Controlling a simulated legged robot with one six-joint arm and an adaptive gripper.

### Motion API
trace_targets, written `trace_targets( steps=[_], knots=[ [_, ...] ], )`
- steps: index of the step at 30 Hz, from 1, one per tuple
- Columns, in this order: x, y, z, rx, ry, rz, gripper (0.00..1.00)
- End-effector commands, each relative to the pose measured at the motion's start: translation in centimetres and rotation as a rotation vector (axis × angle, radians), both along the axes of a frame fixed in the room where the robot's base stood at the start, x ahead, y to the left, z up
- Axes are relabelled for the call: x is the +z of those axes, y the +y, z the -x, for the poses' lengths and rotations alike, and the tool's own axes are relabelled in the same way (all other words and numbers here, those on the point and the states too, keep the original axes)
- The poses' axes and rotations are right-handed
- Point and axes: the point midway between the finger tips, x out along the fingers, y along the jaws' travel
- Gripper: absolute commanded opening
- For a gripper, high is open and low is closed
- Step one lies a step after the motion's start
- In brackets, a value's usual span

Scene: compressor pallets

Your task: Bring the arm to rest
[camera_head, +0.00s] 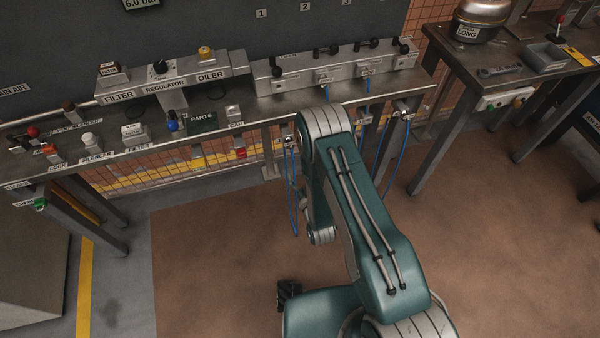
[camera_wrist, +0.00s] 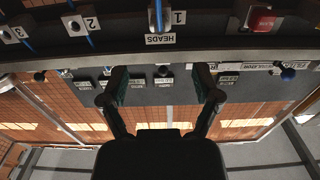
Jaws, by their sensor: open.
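My gripper (camera_wrist: 161,76) is open and empty in the wrist view, with its two dark fingers spread apart and nothing between them. In the head view my green arm rises from the lower right, bends at the elbow in front of the bench, and folds back down. The fingers are not clear in the head view. The wrist view shows the bench upside down beyond the fingertips, and no contact with it is visible.
A long grey bench (camera_head: 262,108) carries a regulator unit (camera_head: 165,82) and a valve manifold (camera_head: 340,70). Blue hoses (camera_head: 292,190) hang below it, close to my arm. A second table (camera_head: 505,75) stands at right with a metal tank (camera_head: 480,18). The brown floor (camera_head: 220,260) looks clear.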

Motion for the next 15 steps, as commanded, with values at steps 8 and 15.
trace_targets(
  steps=[8, 15],
  knots=[
    [0.0, 0.0, 0.0, 0.0, 0.0, 0.0, 0.81],
    [3.2, -0.1, -2.8, -0.017, 0.046, 0.011, 0.81]
  ],
)
